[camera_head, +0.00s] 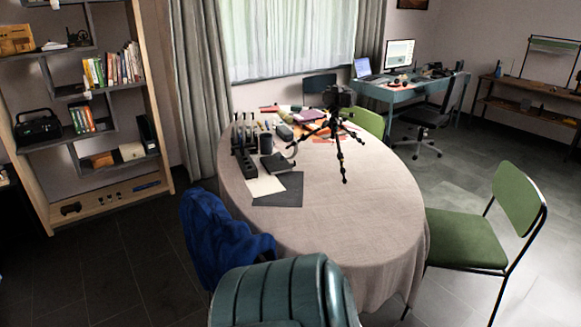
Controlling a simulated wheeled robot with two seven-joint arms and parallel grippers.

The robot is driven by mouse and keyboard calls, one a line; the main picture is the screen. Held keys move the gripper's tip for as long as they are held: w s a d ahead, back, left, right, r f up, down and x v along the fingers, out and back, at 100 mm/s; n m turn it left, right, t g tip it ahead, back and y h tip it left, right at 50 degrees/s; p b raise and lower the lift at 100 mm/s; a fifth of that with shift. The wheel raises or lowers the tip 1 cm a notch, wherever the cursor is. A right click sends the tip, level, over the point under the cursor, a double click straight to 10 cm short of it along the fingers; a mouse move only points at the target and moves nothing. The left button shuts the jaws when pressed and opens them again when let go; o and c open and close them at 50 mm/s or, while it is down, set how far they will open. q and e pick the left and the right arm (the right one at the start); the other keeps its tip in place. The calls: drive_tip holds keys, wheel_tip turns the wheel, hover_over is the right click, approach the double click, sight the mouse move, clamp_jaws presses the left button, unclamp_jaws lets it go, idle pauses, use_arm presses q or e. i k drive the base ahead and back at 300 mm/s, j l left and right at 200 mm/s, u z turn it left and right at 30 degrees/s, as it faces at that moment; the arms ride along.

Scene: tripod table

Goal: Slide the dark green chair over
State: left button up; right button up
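A dark green, padded chair back with ribbed upholstery (268,294) stands at the bottom centre, at the near side of the round table. Its seat and legs are out of view below the frame. A lighter green chair (463,239) with thin black legs stands at the table's right, its seat close to the hanging cloth. Neither of my grippers shows in the head view, and nothing is seen touching either chair.
The table (345,215) has a pale cloth, with a black tripod (338,120) and clutter at its far left. A chair draped in blue cloth (215,240) stands left of the dark green one. Dark floor (110,270) is clear at the left.

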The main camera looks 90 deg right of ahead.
sight(459, 241)
drive_tip(key=z, duration=4.1)
drive_tip(key=i+l+z, duration=0.3)
drive_tip(key=i, duration=0.15)
drive_tip(key=i+l+z, duration=0.15)
drive_tip(key=i+z, duration=0.5)
drive_tip(key=i, duration=0.3)
drive_tip(key=i+z, duration=0.3)
drive_tip(key=i, duration=0.9)
drive_tip(key=i+u, duration=0.25)
drive_tip(key=i+l+u, duration=0.25)
drive_tip(key=i, duration=0.15)
